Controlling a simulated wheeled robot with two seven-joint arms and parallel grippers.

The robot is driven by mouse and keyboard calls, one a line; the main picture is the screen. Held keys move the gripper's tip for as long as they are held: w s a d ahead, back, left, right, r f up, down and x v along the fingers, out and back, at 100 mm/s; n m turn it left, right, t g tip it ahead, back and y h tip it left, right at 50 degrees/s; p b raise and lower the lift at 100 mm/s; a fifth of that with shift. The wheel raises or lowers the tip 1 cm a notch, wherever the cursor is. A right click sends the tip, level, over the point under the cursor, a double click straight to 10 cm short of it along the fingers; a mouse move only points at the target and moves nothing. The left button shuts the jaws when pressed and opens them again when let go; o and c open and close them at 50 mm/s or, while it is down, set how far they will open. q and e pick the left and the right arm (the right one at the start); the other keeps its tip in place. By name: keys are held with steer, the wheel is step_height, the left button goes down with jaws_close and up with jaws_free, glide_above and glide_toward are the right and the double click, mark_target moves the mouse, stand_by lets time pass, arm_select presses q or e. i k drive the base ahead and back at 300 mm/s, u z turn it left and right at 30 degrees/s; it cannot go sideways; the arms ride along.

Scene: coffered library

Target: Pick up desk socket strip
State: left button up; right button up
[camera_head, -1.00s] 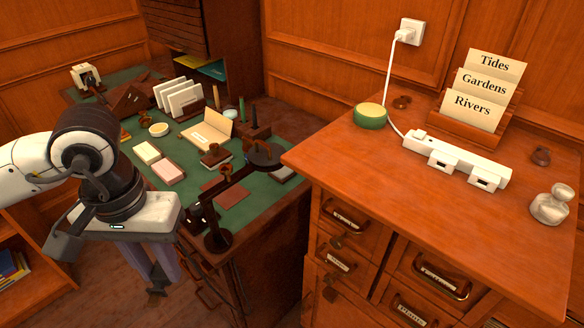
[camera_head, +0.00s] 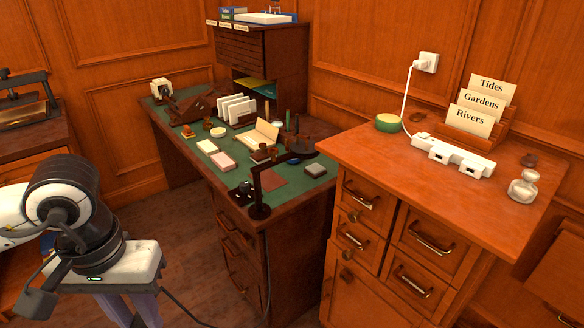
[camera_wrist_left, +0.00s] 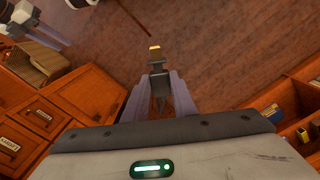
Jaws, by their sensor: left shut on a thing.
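A white socket strip (camera_head: 452,156) lies on top of the wooden cabinet at right. White plugs sit along its front side, and its white cord runs up to a wall outlet (camera_head: 427,62). My left gripper is at the lower left of the head view, well away from the strip, with its fingertips below the frame. In the left wrist view, my left gripper (camera_wrist_left: 158,80) is shut on a small dark piece with a brass-coloured end (camera_wrist_left: 155,52), held above the floor. I cannot tell what this piece is.
The cabinet top (camera_head: 380,155) also bears a green round tin (camera_head: 388,124), a card holder (camera_head: 468,137) and a glass jar (camera_head: 523,187). A crowded green-topped desk (camera_head: 277,197) stands left of it. A dark cable (camera_head: 185,305) hangs beside the gripper. Wooden floor lies between.

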mark_target(474, 166)
steer(key=z, duration=1.15)
